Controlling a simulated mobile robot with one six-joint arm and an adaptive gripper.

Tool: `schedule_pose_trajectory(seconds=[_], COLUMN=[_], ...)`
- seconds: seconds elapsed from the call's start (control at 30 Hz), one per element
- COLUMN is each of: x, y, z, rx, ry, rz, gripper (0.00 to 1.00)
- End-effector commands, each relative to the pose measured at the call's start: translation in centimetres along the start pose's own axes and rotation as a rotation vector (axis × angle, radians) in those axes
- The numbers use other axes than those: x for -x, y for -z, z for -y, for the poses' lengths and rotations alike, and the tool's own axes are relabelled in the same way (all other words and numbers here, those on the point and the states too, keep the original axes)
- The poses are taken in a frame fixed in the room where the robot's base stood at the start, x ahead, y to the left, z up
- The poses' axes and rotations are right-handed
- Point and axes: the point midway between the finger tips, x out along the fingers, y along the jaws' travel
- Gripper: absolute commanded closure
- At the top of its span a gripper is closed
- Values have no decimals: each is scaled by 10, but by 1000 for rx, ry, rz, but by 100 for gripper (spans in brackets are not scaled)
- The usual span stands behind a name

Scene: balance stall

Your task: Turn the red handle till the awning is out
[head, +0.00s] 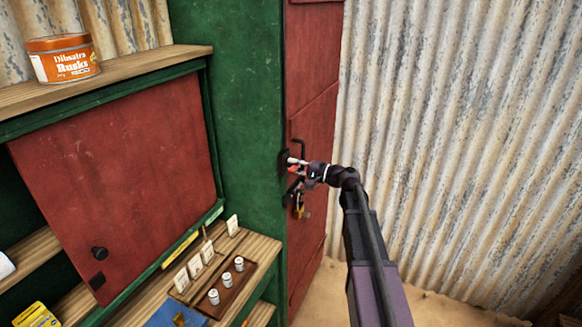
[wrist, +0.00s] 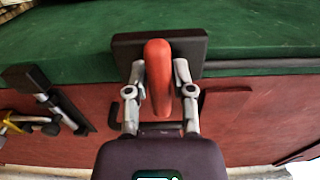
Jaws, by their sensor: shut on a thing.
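The red handle (wrist: 158,75) stands out from a dark mounting plate (wrist: 190,44) in the wrist view. The plate sits on the green post, at the edge of the red door. My gripper (wrist: 158,85) is shut on the red handle, with one finger on each side of it. In the head view my gripper (head: 300,167) reaches the handle at the door's left edge, and the handle is mostly hidden there. The awning is not visible in either view.
A padlock (head: 300,205) hangs at a latch just below my gripper on the red door (head: 312,100). To the left is a shelf unit with a red panel (head: 120,180), a tin (head: 63,58), and a tray of weights (head: 238,290). A corrugated wall (head: 460,130) stands at the right.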

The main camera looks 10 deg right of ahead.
Motion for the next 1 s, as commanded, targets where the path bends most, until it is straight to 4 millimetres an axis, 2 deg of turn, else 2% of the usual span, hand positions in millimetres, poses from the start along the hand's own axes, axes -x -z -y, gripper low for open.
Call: schedule_pose_trajectory(seconds=[0.5, 1.0], x=[4, 4], y=[3, 3], z=[-1, -1], rx=[-231, -255], ry=[-2, -3], rz=[-7, -9], gripper=[100, 100])
